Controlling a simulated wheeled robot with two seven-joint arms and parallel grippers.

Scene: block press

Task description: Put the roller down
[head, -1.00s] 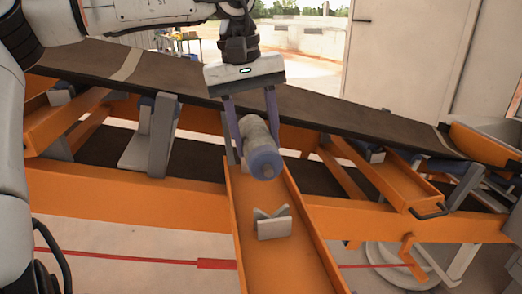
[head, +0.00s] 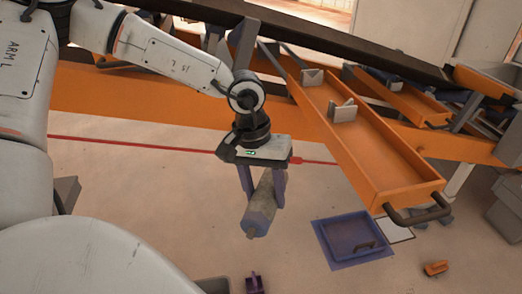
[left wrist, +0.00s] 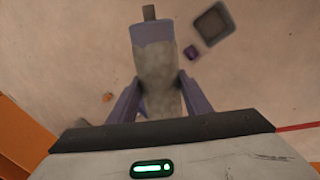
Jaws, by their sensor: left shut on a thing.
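The roller (head: 260,205) is a grey, worn cylinder with a blue-purple end and a short shaft stub. My left gripper (head: 263,190) is shut on it and holds it tilted above the floor, left of the orange tray. In the left wrist view the roller (left wrist: 157,75) lies between the two purple fingers of the gripper (left wrist: 160,98), its blue end and stub pointing away. A shallow blue tray (head: 352,238) lies on the floor to the right, apart from the roller. My right gripper is not in view.
An orange tray (head: 400,172) with a dark handle and two grey V-shaped cradles (head: 343,111) slopes out from the conveyor frame. A small purple object (head: 255,284) and a small orange object (head: 436,268) lie on the floor. Bare floor shows below the roller.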

